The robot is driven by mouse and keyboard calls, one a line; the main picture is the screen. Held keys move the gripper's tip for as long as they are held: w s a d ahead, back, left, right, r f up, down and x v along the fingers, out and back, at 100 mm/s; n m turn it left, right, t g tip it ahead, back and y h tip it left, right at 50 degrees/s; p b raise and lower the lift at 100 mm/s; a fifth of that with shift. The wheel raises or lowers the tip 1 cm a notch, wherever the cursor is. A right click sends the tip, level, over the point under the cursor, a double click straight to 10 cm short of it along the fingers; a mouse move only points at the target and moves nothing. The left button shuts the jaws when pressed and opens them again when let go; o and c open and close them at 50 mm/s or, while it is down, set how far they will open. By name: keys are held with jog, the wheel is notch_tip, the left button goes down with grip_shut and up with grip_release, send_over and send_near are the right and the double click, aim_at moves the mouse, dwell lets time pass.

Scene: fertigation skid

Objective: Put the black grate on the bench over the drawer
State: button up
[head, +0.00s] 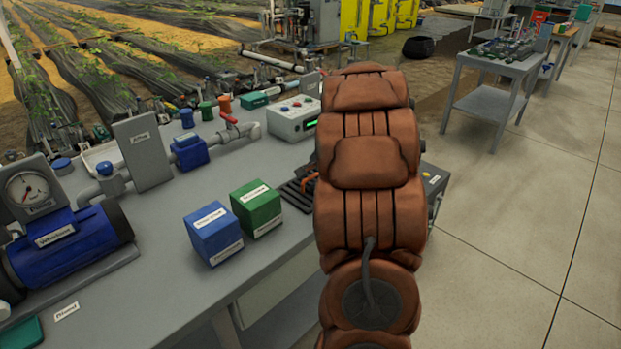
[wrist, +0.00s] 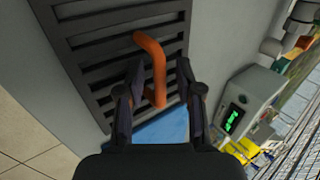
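The black grate (wrist: 95,50) has slots and an orange handle (wrist: 155,65). In the head view the grate (head: 297,196) lies on the grey bench (head: 165,275), right of the green box, partly hidden behind my arm. In the wrist view my gripper (wrist: 161,88) is open, with its two fingers on either side of the orange handle and a visible gap to it. My gripper is hidden behind my arm in the head view. A pale panel (head: 280,295) under the bench's front edge may be the drawer; I cannot tell for sure.
A blue box (head: 213,233) and a green box (head: 256,208) stand left of the grate. A control box (head: 292,120) with a green display stands behind it. A blue pump (head: 70,245) and piping fill the bench's left and back.

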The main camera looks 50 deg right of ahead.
jog(key=v, duration=1.2)
jog(key=s+a+f+n+g+y, duration=0.15)
jog(key=a+n, duration=0.25)
jog(key=a, duration=1)
jog(key=s+a+f+n+g+y, duration=0.1)
jog(key=s+a+n+g, duration=0.3)
jog(key=a, duration=0.9)
jog(key=s+a+f+n+g+h, duration=0.1)
jog(key=s+a+f+n+g, duration=0.1)
jog(key=s+a+n, duration=0.3)
jog(key=s+a+f+n+g+h, duration=0.1)
jog(key=s+a+n, duration=0.4)
jog(key=s, duration=0.8)
jog(key=shift+s+a+f+g, duration=0.35)
jog(key=shift+a+f+g, duration=0.1)
jog(key=shift+a, duration=0.1)
